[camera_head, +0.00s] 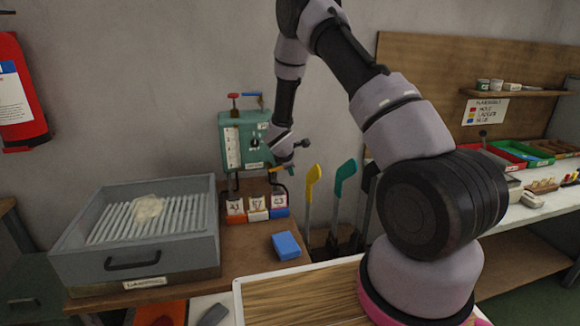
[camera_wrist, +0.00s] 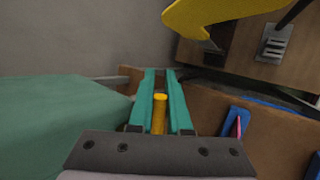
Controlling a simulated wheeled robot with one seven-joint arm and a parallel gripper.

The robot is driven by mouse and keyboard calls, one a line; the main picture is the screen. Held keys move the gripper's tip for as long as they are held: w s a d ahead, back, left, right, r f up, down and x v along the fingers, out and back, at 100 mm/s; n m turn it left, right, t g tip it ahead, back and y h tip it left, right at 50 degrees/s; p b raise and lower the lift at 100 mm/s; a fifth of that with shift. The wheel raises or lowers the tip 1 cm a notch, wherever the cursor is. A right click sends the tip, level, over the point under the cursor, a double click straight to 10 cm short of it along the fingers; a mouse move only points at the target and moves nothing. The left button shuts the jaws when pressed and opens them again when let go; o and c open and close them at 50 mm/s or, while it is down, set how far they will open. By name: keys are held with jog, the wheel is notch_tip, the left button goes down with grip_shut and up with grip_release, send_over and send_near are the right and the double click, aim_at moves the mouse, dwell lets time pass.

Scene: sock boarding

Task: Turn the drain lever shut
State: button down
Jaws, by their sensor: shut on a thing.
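The teal boiler-like box (camera_head: 245,140) stands against the wall, with a gauge strip and a dial on its front. A yellow lever (camera_head: 277,169), which fits the drain lever, shows low on its right side, partly hidden by my gripper (camera_head: 290,160). In the wrist view, the yellow lever (camera_wrist: 160,113) lies between the two teal fingers of my gripper (camera_wrist: 163,100). My gripper is shut on it. The teal box also fills the left of the wrist view (camera_wrist: 60,125). The lever's pivot and its exact angle are hidden.
A red-handled valve (camera_head: 233,96) and a blue-handled valve (camera_head: 253,96) top the box. Numbered holders (camera_head: 257,214) stand below it. A yellow foot-shaped form (camera_head: 312,182) and a teal one (camera_head: 345,175) stand close right. A grey tray (camera_head: 130,255) sits left.

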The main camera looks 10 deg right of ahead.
jog(key=shift+a+f+m+y, duration=0.15)
jog(key=shift+f+y, duration=0.25)
jog(key=shift+y, duration=0.1)
jog(key=shift+a+f+m+y, duration=0.1)
jog(key=shift+f+m+y, duration=0.05)
jog(key=shift+f+y, duration=0.3)
jog(key=shift+r, duration=0.1)
jog(key=c, duration=1.2)
grip_release()
jog(key=shift+o, duration=0.2)
jog(key=shift+r, duration=0.1)
jog(key=v, duration=1)
jog(key=shift+s+r, duration=0.2)
jog(key=shift+r, duration=0.05)
